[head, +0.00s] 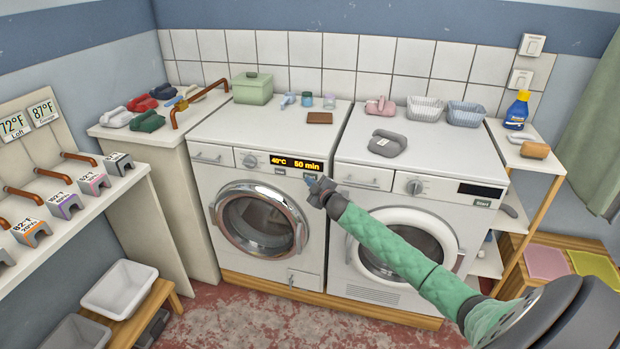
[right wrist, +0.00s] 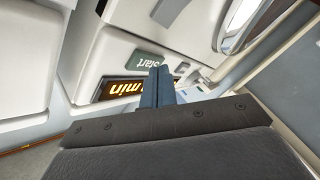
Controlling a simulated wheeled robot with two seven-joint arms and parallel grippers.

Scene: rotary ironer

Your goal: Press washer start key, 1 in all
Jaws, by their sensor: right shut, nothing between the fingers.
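The washer (head: 210,177) is the left machine, with a chrome round door and a lit display (head: 296,163) reading 40°C and 50 min. In the right wrist view, the closed fingers (right wrist: 161,82) overlap the edge of the start key (right wrist: 147,60), beside the lit display (right wrist: 122,90). I cannot tell whether they touch it. My left gripper is not in view.
A second machine (head: 365,177) stands to the right, with a dark display (head: 480,190) and its own start key (head: 482,202). A green box (head: 252,90) and brown wallet-like item (head: 319,118) lie on the washer top. White tubs (head: 119,288) stand lower left.

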